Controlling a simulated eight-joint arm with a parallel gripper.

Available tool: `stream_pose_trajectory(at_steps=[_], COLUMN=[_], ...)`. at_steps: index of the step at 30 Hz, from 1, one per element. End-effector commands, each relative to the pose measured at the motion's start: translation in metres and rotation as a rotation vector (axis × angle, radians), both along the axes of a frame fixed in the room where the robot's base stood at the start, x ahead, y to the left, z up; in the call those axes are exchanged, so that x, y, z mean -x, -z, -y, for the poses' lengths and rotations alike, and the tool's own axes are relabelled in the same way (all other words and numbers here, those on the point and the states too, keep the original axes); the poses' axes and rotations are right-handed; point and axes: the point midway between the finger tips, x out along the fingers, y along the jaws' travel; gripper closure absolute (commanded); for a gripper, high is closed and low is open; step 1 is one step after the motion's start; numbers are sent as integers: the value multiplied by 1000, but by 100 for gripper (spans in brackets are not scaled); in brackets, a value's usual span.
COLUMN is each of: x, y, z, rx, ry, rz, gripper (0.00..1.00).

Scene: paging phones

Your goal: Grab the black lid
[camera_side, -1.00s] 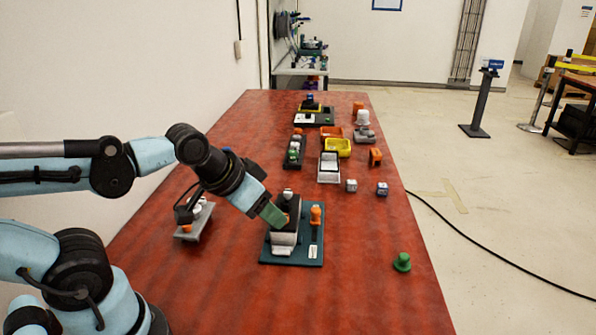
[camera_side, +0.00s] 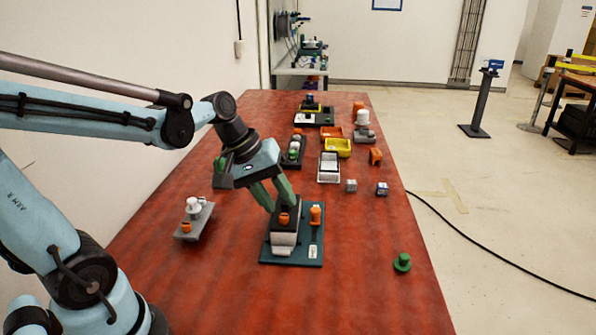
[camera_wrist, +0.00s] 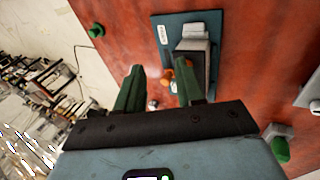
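My gripper (camera_side: 284,206) points down and to the right, its two green fingers spread apart with nothing seen between them. The fingertips are at the top of a block fixture with a black upper part, which looks like the black lid (camera_side: 291,226), and an orange knob (camera_side: 283,218). The lid's edges are partly hidden by the fingers. Below it is a pale grey block (camera_side: 284,240) on a teal plate (camera_side: 306,254). In the wrist view my open gripper (camera_wrist: 160,66) has its right finger overlapping the fixture, while the left finger is over bare table. Contact cannot be told.
An orange peg (camera_side: 316,214) stands on the plate's right side. A grey stand with a white knob (camera_side: 194,205) is to the left, a green knob (camera_side: 402,262) to the right. Yellow (camera_side: 338,148) and orange bins are farther back. The front table is clear.

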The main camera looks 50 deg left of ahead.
Motion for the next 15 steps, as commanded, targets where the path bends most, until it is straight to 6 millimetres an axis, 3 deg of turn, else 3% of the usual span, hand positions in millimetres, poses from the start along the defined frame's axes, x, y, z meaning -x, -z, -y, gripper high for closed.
stream_pose_trajectory(at_steps=[6,15], x=[-29,-52], y=[6,21], z=[-27,-81], rx=[327,765], ry=[-291,-593], rz=[-166,-395], gripper=[62,62])
